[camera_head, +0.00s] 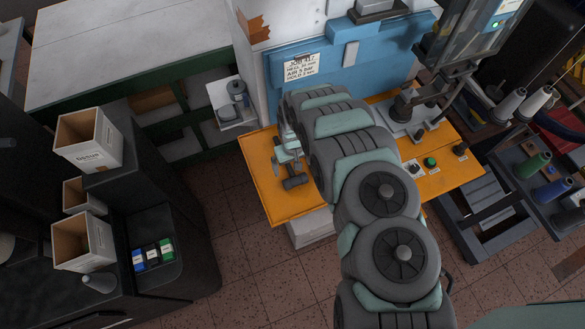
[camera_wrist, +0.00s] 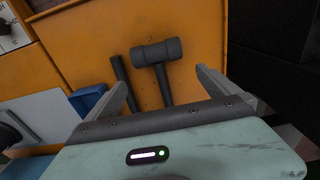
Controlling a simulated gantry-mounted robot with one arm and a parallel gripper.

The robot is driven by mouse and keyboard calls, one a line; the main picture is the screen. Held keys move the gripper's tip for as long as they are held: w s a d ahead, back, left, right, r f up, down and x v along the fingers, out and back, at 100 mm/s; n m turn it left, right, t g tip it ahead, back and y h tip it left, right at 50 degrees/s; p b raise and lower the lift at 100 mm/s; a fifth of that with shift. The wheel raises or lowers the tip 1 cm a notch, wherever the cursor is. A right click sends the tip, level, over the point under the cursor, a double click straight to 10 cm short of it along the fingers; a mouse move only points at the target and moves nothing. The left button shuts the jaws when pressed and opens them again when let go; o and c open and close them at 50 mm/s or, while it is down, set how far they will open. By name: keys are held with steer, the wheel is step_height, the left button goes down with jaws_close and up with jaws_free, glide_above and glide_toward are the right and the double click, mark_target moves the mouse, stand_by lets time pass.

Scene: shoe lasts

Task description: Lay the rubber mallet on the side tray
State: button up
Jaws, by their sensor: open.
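The rubber mallet is dark grey, with a thick cylindrical head (camera_wrist: 156,53) and a handle running toward my gripper. It lies on the orange tabletop (camera_wrist: 85,40). In the head view its dark head (camera_head: 294,183) shows near the table's left part. My gripper (camera_wrist: 161,78) is open and empty, its fingers on either side of the mallet handle in the picture; I cannot tell the height gap. In the head view my gripper (camera_head: 286,155) is partly hidden by my arm. A small light tray (camera_head: 238,122) stands out left of the orange table, with grey items on it.
A dark rod (camera_wrist: 119,75) lies left of the mallet, close to the left finger. A blue part (camera_wrist: 90,100) and a pale plate (camera_wrist: 45,115) are further left. A blue machine panel (camera_head: 300,68) rises behind the table. Open boxes (camera_head: 88,138) stand at the far left.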

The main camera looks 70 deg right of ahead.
step_height(320, 180, up, 6)
steer(key=p, duration=0.1)
steer(key=shift+r+p, duration=0.15)
steer(key=shift+p, duration=0.2)
steer(key=shift+s, duration=0.1)
